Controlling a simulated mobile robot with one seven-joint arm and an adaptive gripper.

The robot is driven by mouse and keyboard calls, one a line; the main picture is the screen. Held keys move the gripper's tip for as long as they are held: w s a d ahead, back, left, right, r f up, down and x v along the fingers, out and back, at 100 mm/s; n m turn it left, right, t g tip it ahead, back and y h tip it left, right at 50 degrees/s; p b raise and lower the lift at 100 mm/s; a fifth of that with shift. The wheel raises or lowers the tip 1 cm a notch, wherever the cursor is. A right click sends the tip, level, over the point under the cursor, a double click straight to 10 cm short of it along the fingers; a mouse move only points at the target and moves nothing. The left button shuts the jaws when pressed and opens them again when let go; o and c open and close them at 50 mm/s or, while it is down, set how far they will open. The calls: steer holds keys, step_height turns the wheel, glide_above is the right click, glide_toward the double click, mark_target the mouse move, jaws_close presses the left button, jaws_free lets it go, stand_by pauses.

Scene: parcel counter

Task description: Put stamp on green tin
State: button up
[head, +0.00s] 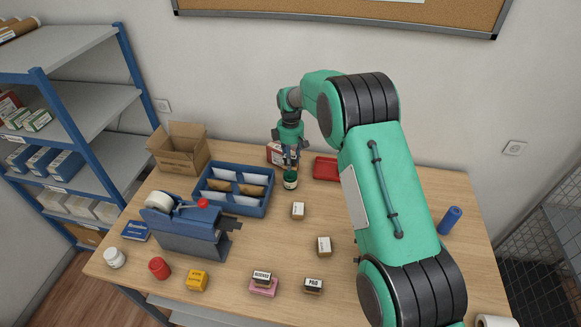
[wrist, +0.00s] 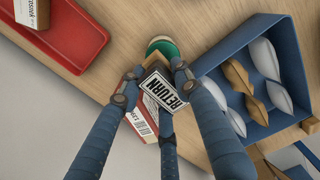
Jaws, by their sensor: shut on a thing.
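My gripper (head: 290,160) is shut on a stamp (wrist: 172,92) with a white label reading RETURN, seen between its blue fingers in the wrist view. A small green tin (head: 290,181) with a pale label stands on the table right under my gripper in the head view. The tin's green top (wrist: 162,46) shows in the wrist view, partly hidden behind the stamp. I cannot tell whether the stamp touches the tin. In the head view the fingers mostly hide the stamp.
A blue divided tray (head: 236,207) with envelopes stands left of the tin. A red tray (head: 326,176) lies to the right, and a red-and-white box (head: 273,150) stands behind. Several other stamps, a tape dispenser (head: 185,240) and a cardboard box (head: 180,158) are on the table.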

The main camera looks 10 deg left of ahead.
steer(key=shift+f, duration=1.75)
steer(key=shift+f, duration=0.15)
steer(key=o, duration=1.1)
step_height(320, 180, up, 12)
steer(key=shift+r, duration=0.15)
